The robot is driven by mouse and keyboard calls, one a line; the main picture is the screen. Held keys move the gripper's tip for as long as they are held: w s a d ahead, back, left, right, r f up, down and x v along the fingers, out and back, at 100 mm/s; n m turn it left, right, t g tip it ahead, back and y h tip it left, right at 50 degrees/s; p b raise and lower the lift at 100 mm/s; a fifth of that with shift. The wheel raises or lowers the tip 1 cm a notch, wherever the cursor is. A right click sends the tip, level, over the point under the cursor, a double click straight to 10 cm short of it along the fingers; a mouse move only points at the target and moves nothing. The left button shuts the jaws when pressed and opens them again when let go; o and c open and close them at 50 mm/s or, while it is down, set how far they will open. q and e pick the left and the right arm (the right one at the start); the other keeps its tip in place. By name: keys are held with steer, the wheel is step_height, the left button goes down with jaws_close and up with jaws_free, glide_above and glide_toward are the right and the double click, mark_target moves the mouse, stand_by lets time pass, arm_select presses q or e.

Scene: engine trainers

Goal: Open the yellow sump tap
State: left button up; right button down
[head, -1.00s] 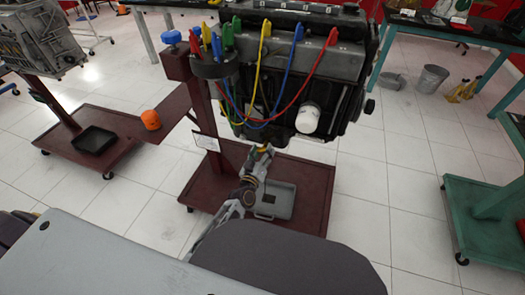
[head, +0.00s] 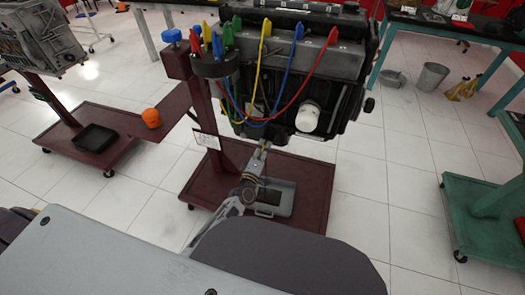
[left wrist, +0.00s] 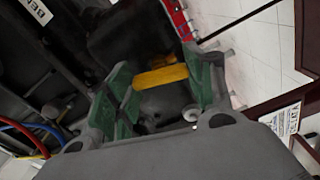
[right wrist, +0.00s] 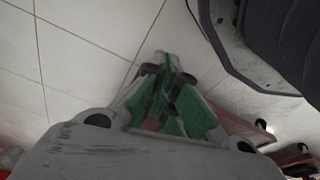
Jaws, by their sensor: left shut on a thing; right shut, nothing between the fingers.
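The yellow sump tap (left wrist: 160,77) shows in the left wrist view as a flat yellow bar under the dark engine. My left gripper (left wrist: 162,88) is shut on it, with a green-padded finger at each end of the bar. In the head view my left gripper (head: 263,148) reaches up to the underside of the engine (head: 300,75), and the tap is hidden there. My right gripper (right wrist: 165,85) is shut and empty above the tiled floor in the right wrist view. It is outside the head view.
A grey drain tray (head: 284,203) with a dark inside sits on the maroon stand base (head: 313,195) below the engine. Coloured cables hang over the engine front. Another maroon stand (head: 120,120) is at left, a teal stand (head: 480,225) at right. White floor lies between them.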

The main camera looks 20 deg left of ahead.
arm_select(q)
steer(key=shift+n, duration=1.5)
arm_select(e)
steer(key=shift+w+a+r, duration=0.1)
steer(key=shift+a+r, duration=0.05)
steer(key=shift+r, duration=0.35)
steer(key=shift+w+a+r, duration=0.1)
steer(key=shift+a+r, duration=0.05)
steer(key=shift+r, duration=0.35)
arm_select(q)
steer(key=o, duration=1)
steer(key=shift+c, duration=0.2)
steer(key=shift+o, duration=0.2)
arm_select(e)
steer(key=shift+s+f, duration=0.1)
steer(key=shift+f, duration=0.05)
arm_select(q)
steer(key=s, duration=1.2)
steer(key=shift+a, duration=0.25)
